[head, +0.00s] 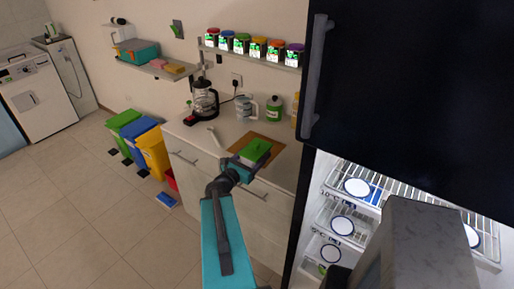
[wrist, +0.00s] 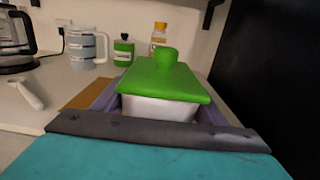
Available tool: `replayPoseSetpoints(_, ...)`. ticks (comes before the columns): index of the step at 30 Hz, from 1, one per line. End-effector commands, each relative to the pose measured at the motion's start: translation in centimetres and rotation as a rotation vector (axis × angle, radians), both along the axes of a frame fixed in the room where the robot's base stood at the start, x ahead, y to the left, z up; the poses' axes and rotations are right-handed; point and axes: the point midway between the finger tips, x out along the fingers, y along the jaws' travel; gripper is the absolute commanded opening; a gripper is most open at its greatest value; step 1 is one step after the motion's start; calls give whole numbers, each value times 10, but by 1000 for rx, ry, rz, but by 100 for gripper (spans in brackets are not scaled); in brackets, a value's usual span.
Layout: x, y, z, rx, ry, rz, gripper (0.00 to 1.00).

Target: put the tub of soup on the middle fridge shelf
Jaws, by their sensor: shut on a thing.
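The soup tub, a white box with a green knobbed lid (wrist: 165,78), is held between the fingers of my gripper (wrist: 160,108). In the head view its green lid (head: 255,150) shows over the brown board on the counter, with my gripper (head: 250,160) around it. I cannot tell whether the tub touches the board. The middle shelf (head: 340,228) lies below the top shelf (head: 365,190) and above a lower one (head: 325,258). Part of the fridge inside is hidden by a grey column.
A black upper fridge door (head: 400,90) stands between the counter and the right side. Spice jars line a wall shelf (head: 250,55).

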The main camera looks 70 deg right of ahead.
Motion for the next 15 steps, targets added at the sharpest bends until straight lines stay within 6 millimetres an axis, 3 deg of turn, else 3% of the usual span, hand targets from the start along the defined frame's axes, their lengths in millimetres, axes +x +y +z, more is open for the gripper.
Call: replayPoseSetpoints(15, -8, -3, 0, 0, 1, -10, 31)
